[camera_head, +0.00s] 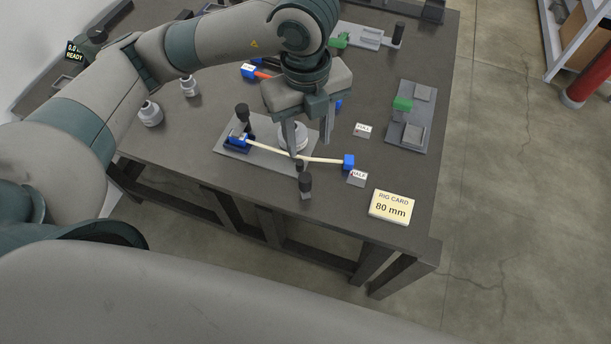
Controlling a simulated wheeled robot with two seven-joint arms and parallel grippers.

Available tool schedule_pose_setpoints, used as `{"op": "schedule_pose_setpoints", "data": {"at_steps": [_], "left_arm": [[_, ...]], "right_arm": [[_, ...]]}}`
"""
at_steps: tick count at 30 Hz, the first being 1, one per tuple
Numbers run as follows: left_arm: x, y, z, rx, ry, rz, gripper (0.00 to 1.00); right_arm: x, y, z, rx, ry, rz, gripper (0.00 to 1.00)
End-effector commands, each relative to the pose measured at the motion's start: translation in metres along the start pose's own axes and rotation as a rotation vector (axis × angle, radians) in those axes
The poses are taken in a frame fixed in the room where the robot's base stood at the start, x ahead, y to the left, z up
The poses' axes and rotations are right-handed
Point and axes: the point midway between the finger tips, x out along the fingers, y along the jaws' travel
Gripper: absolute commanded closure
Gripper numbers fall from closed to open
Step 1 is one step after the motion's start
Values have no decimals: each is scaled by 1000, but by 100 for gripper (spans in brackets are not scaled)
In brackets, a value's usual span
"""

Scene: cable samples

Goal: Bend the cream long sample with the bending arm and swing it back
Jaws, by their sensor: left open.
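The cream long sample (272,152) runs over a grey base plate (230,143). Its left blue end (238,139) sits in a dark holder, and its right blue end (348,161) reaches past the plate. It looks nearly straight. A pale round former (293,136) stands behind it, partly hidden by my left gripper. A dark upright knob (305,182), apparently the bending arm's handle, stands at the plate's front edge. My left gripper (309,146) points down over the former and sample, open; I cannot tell whether its fingers touch anything. My right gripper is not in view.
A rig card (391,207) reading 80 mm lies at the front right, with small label cards (357,178) nearby. The table's front edge is close.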

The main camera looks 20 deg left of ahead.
Motion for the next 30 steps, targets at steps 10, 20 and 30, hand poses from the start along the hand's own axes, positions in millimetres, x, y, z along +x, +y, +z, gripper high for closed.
{"op": "schedule_pose_setpoints", "data": {"at_steps": [10,20,30], "left_arm": [[-2,2,8,-21,-34,10,57],[9,2,8,-21,-30,11,57],[58,4,9,-20,-30,15,57]], "right_arm": [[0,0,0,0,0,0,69],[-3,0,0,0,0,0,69],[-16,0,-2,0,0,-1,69]]}}
